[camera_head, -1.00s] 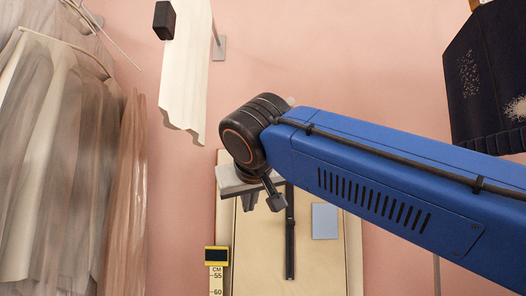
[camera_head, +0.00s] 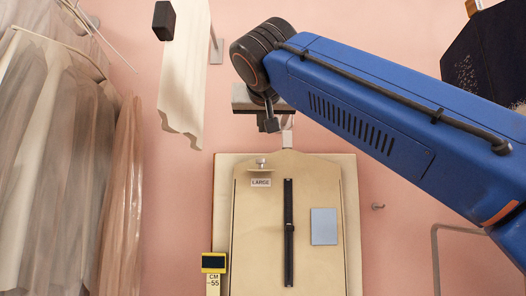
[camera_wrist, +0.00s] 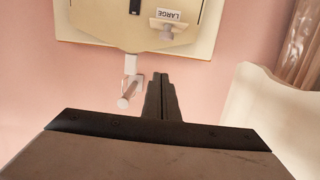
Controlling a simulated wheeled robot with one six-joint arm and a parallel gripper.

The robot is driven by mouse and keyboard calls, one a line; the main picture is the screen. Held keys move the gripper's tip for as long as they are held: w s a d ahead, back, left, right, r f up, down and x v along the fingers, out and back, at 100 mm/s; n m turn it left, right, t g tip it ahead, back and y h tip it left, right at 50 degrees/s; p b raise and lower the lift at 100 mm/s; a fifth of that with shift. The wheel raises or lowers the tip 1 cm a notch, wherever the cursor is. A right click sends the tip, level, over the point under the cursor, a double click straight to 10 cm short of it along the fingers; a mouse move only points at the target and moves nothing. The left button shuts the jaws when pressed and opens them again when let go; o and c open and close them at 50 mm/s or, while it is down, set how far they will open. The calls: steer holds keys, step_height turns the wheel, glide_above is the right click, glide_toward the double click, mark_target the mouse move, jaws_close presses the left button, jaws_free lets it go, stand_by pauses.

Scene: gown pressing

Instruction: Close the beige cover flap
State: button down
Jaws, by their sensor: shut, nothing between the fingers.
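A beige panel (camera_head: 262,230), which looks like the cover flap, lies flat against a larger pale board (camera_head: 352,215) on the pink wall. I cannot tell whether the flap is fully closed. My gripper (camera_head: 270,124) is shut and empty, above the board's top edge. In the wrist view, the shut fingers (camera_wrist: 161,78) point toward the board's edge (camera_wrist: 130,47), apart from the knob (camera_wrist: 167,33). The panel's lower end is out of view.
A pale peg on a bracket (camera_wrist: 128,92) is beside my fingers. Sheer gowns (camera_head: 60,170) hang at left, a cream cloth (camera_head: 185,75) nearer the middle, and a dark garment (camera_head: 490,60) at upper right.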

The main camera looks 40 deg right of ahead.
glide_above(261, 165)
steer(key=v, duration=0.3)
steer(key=shift+f, duration=0.8)
steer(key=shift+s+d+f, duration=0.1)
steer(key=shift+f, duration=0.9)
steer(key=shift+d+f, duration=0.1)
steer(key=shift+f, duration=0.85)
